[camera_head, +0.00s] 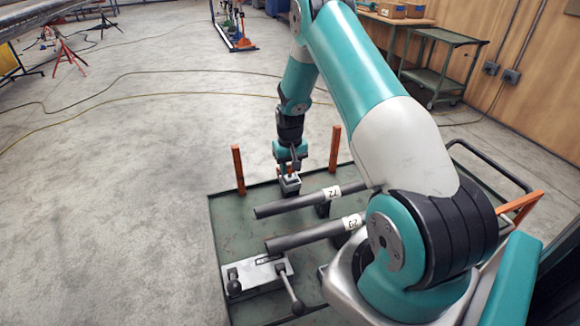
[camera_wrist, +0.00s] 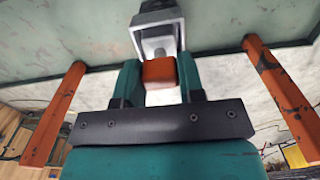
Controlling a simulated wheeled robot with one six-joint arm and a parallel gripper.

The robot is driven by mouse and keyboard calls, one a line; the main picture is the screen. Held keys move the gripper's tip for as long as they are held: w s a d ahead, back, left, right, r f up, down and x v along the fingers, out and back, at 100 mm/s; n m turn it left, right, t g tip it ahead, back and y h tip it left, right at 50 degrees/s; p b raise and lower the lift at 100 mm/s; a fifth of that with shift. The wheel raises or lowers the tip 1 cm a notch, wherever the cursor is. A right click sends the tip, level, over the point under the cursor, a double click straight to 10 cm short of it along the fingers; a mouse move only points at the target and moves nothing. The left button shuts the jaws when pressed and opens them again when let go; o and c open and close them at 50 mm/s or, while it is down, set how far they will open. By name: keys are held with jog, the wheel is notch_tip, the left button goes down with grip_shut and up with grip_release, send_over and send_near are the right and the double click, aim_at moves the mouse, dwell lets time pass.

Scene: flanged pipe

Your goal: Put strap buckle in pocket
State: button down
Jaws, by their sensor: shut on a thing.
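My gripper (camera_head: 289,168) points down near the far edge of the green tray, between two orange posts. In the wrist view its teal fingers (camera_wrist: 160,84) are shut on an orange block (camera_wrist: 158,71), which I take to be part of the strap buckle. A grey square metal frame with a dark inside (camera_wrist: 158,35) lies just beyond the block. It also shows below the fingers in the head view (camera_head: 290,186); I take it to be the pocket. The block's end overlaps the frame's near edge in the picture. I cannot tell whether it is inside, touching or just above.
Orange posts stand left (camera_head: 239,170) and right (camera_head: 335,148) of my gripper. Two dark labelled pipes (camera_head: 300,203) (camera_head: 312,236) lie on the green tray (camera_head: 226,222). A grey clamp block with black-knobbed levers (camera_head: 258,275) sits at its front left. Open floor lies left.

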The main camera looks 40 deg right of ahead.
aim_at(290, 165)
jog(key=shift+f, duration=0.25)
jog(key=c, duration=0.6)
grip_release()
jog(key=shift+c, duration=0.2)
jog(key=shift+r, duration=0.15)
notch_tip(290, 165, up, 17)
jog(key=b, duration=0.2)
jog(key=shift+r, duration=0.1)
